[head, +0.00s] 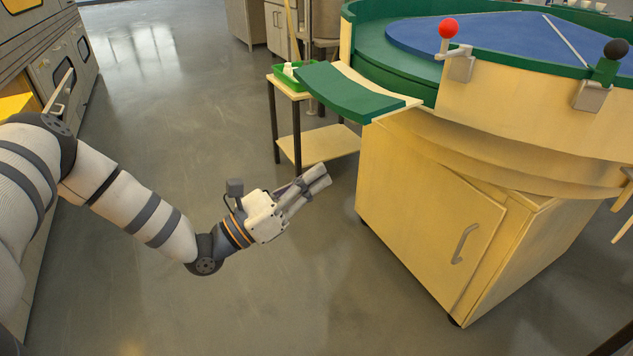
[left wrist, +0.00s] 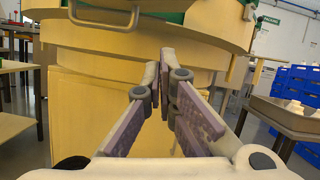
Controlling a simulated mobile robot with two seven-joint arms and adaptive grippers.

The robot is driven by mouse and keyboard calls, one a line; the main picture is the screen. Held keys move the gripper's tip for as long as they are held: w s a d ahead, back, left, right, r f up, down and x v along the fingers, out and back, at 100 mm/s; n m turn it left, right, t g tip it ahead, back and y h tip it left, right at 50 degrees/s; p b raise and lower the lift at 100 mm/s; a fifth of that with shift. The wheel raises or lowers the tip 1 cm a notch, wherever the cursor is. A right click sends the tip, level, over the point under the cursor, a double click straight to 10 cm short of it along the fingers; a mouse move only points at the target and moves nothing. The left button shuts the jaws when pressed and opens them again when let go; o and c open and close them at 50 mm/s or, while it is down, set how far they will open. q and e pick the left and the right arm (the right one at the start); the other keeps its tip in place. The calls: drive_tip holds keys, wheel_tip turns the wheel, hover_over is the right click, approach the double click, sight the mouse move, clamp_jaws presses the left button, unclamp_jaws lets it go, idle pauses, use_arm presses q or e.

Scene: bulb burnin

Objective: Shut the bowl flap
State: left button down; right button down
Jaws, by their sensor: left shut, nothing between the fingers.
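The bowl (head: 395,53) is a large round drum with a green inner wall and a blue disc. A curved flap (head: 348,92), green on top with pale wooden edges, sticks out nearly level from its left side, open. My left gripper (head: 325,176) is shut and empty, below and in front of the flap, apart from it and left of the cabinet. In the left wrist view its fingers (left wrist: 158,75) point at the pale yellow drum side (left wrist: 215,48). A bar handle (left wrist: 104,24) shows there at the upper left. My right gripper is not in view.
The pale cabinet (head: 420,205) under the bowl has a door with a metal handle (head: 465,243). A red-knobbed lever (head: 449,28) and a black-knobbed lever (head: 615,50) sit on the rim. A small side table (head: 318,147) stands behind the flap. Floor on the left is clear.

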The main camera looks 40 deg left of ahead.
use_arm(q)
drive_tip(key=w+d+r+p, duration=0.1)
drive_tip(key=w+r, duration=0.4)
drive_tip(key=r, duration=0.1)
drive_tip(key=shift+w+d, duration=0.2)
drive_tip(key=shift+w, duration=0.05)
